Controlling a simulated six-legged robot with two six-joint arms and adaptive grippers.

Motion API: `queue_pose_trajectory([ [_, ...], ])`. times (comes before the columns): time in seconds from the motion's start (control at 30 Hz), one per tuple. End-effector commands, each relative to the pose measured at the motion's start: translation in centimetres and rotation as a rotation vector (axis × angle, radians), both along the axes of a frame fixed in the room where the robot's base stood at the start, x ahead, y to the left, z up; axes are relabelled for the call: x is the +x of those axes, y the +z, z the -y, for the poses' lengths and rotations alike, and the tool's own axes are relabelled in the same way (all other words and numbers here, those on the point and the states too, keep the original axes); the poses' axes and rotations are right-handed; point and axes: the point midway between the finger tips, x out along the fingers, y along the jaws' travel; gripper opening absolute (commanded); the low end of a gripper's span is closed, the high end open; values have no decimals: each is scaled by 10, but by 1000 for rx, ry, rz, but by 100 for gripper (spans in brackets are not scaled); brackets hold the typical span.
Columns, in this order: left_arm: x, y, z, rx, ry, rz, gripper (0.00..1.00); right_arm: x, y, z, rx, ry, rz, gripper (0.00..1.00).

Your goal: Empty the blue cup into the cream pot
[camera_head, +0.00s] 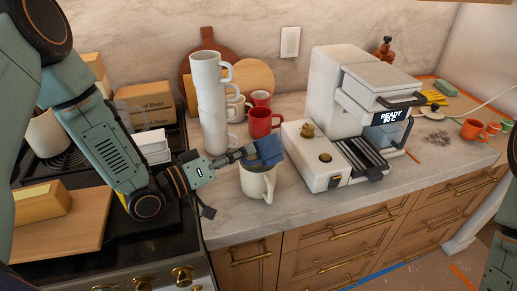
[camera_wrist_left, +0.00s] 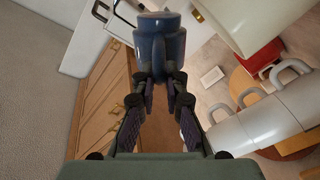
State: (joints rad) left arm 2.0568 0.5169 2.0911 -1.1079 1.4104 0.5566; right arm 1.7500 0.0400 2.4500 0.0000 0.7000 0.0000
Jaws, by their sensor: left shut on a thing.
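The blue cup (camera_head: 268,150) is held tilted just above the mouth of the cream pot (camera_head: 257,185), which stands upright on the counter. My left gripper (camera_head: 242,155) is shut on the blue cup. In the left wrist view the cup (camera_wrist_left: 158,45) sits between the fingertips of the left gripper (camera_wrist_left: 160,82), held at its handle side. A cream rounded body, likely the pot (camera_wrist_left: 245,20), shows at the top of that view. The inside of the cup and of the pot is hidden. My right gripper is not in view.
A tall stack of white mugs (camera_head: 212,100) stands close behind the left gripper. Red mugs (camera_head: 262,122) are behind the pot. A white coffee machine (camera_head: 335,85) stands close on the right. The stove (camera_head: 150,240) is at left. Bare counter lies in front of the pot.

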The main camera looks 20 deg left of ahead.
Motion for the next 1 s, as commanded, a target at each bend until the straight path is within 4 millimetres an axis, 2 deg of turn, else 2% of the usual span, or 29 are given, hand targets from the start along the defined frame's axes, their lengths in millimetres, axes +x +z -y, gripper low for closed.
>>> queue_pose_trajectory([
  [0.23, 0, 1, 0, 16, 0, 16, 0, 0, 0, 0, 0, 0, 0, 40],
  [0.53, -1, 4, 2, 242, 1, 195, 0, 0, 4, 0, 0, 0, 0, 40],
  [0.87, -1, 3, 2, 271, 1, 217, 0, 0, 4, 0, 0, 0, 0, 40],
  [1.0, -1, 2, 1, 349, 2, 278, 0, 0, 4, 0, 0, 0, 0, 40],
])
